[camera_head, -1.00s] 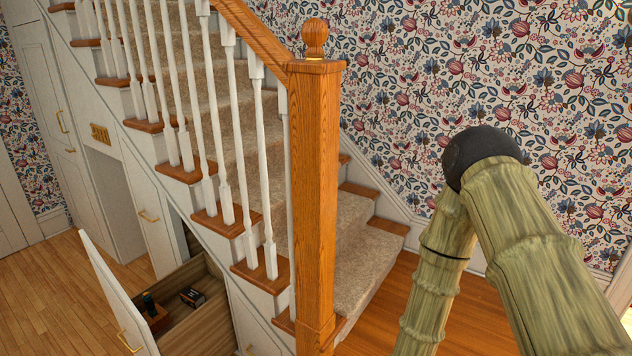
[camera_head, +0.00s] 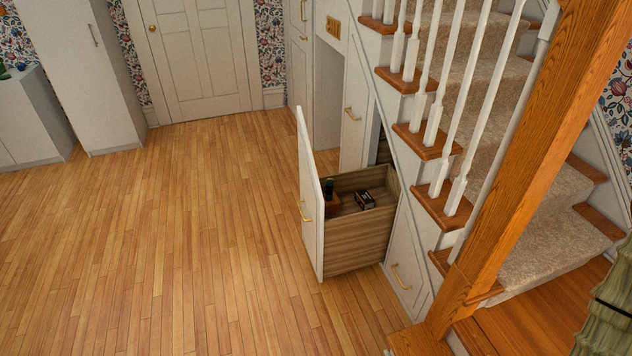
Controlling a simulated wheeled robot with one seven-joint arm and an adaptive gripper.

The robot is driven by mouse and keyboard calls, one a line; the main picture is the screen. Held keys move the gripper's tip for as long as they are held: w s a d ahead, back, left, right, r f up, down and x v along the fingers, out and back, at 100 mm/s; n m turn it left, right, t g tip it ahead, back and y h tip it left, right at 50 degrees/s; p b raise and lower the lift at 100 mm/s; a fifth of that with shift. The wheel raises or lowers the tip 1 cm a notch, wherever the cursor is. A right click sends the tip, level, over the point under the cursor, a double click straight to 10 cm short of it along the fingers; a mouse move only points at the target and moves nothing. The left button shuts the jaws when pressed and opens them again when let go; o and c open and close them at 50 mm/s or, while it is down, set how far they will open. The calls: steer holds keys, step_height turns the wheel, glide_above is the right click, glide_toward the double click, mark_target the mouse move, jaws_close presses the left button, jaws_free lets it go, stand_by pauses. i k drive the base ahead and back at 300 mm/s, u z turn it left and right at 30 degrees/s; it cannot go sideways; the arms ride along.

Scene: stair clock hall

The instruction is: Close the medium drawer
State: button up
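The medium drawer (camera_head: 358,243) stands pulled out from under the staircase. It has wooden sides and a tall white front panel (camera_head: 311,205) with a brass handle (camera_head: 304,211) facing left. A small dark box (camera_head: 365,200) and a brown item with a dark upright piece (camera_head: 331,198) lie inside it. Part of my arm shows at the right edge. My gripper is not in the head view.
The wooden floor (camera_head: 190,240) left of the drawer is clear. The newel post (camera_head: 520,165) and stairs stand to the right. A smaller shut panel with a handle (camera_head: 401,277) sits right of the drawer. White cabinets (camera_head: 80,75) and a door (camera_head: 195,55) stand behind.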

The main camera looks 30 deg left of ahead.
mark_target(354, 238)
steer(key=u, duration=1.1)
steer(key=k, duration=0.45)
steer(key=u, duration=0.4)
steer(key=i, duration=0.85)
steer(key=u, duration=0.6)
